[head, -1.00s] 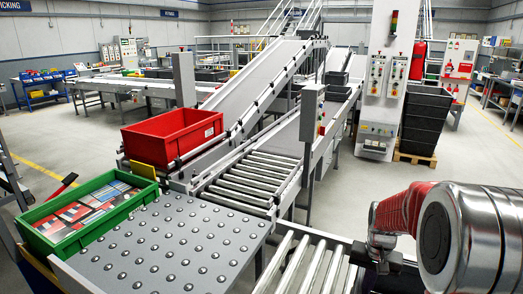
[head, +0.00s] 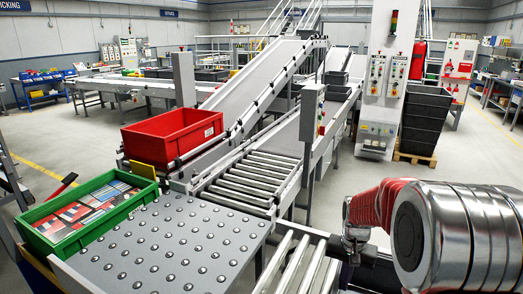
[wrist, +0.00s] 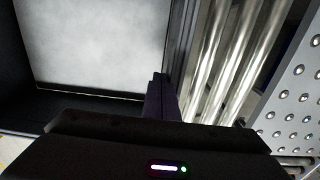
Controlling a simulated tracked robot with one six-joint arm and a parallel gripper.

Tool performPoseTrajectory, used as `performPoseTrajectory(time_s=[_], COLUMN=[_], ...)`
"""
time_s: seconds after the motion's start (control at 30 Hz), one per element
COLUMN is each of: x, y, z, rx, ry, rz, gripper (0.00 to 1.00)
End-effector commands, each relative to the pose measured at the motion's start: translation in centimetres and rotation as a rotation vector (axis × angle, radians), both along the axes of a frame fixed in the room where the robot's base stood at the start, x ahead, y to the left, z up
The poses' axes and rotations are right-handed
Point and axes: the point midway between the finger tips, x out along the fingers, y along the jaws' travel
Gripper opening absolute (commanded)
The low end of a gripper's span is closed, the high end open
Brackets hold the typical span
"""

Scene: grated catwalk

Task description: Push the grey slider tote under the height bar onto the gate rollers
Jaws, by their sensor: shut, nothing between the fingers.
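My gripper (head: 354,250) is at the lower right of the head view, beside the near rollers (head: 298,264). In the wrist view its narrow dark fingers (wrist: 160,97) are together, with nothing between them. A dark-walled, pale-floored box shape, probably the grey tote (wrist: 88,45), fills the upper left of the wrist view. Its right wall (wrist: 181,42) stands between the pale floor and the shiny rollers (wrist: 232,60). The fingertips are close to this wall; I cannot tell whether they touch it. I cannot make out the height bar, nor which rollers are the gate rollers.
A ball-studded table (head: 175,245) adjoins the near rollers on the left. A green tote of flat packets (head: 85,215) sits at its left edge. A red tote (head: 172,137) stands behind. More rollers (head: 250,180) lie beyond, beside a grey post (head: 309,130).

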Motion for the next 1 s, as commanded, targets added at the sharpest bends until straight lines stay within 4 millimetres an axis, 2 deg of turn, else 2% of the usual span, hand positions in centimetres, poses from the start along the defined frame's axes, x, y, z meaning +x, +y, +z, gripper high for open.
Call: performPoseTrajectory(time_s=[1.0], x=[2.8], y=[5.9], z=[0.0], rx=[0.0], ry=[0.0], rz=[0.003], gripper=[0.0])
